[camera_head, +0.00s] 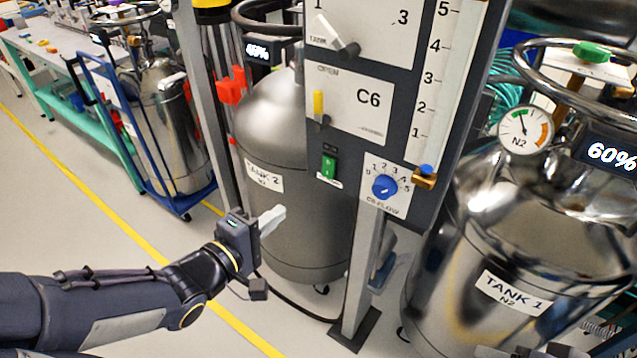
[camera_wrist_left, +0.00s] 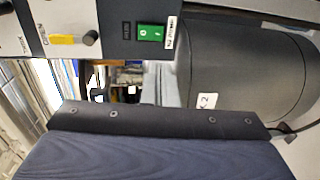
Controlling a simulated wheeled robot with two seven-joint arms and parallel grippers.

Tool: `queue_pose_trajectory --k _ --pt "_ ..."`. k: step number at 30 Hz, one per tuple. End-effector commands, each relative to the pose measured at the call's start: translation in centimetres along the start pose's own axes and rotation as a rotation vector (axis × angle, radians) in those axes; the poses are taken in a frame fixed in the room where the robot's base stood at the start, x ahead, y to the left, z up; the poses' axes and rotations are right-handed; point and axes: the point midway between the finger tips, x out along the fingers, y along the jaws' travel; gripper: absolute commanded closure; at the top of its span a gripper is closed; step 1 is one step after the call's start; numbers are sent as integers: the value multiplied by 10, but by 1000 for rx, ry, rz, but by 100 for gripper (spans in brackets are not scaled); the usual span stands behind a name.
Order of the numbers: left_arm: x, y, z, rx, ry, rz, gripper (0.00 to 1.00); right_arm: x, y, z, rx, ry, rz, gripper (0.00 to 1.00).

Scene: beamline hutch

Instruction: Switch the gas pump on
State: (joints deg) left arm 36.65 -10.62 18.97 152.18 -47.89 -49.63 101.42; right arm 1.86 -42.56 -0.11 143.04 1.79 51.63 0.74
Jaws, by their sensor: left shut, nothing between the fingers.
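The green rocker switch (camera_head: 328,167) sits at the lower left of the dark panel, below the C6 plate. In the left wrist view the switch (camera_wrist_left: 150,33) shows near the top, with a small white label beside it. The label is too small to read surely, and I cannot tell which side of the rocker is pressed. My left gripper (camera_head: 279,217) is shut and empty, below and left of the switch, in front of Tank 2 and apart from the panel. A pale piece at the bottom edge of the head view may be my right gripper (camera_head: 492,352); its jaws are not clear.
The panel also bears a blue flow knob (camera_head: 384,187), a yellow-handled lever (camera_head: 319,104) and a brass fitting (camera_head: 425,178). Tank 2 (camera_head: 290,120) stands behind it, Tank 1 (camera_head: 530,210) to the right. The panel's post (camera_head: 358,275) reaches the floor.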

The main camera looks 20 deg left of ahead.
Motion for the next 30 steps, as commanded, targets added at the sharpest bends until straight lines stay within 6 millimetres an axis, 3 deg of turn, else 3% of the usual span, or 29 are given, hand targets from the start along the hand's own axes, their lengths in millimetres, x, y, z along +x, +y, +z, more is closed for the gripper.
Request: queue_pose_trajectory --k 7,14,24,30 --pt "5 2 0 -1 -3 1 100 -4 -2 -2 0 0 0 41" --pt "24 3 1 -5 -4 -2 100 -16 -7 -8 0 0 0 41" --pt "97 -2 1 -1 -3 1 100 3 1 1 0 0 0 41" --pt "127 0 0 1 -1 0 100 4 2 2 0 0 0 41"
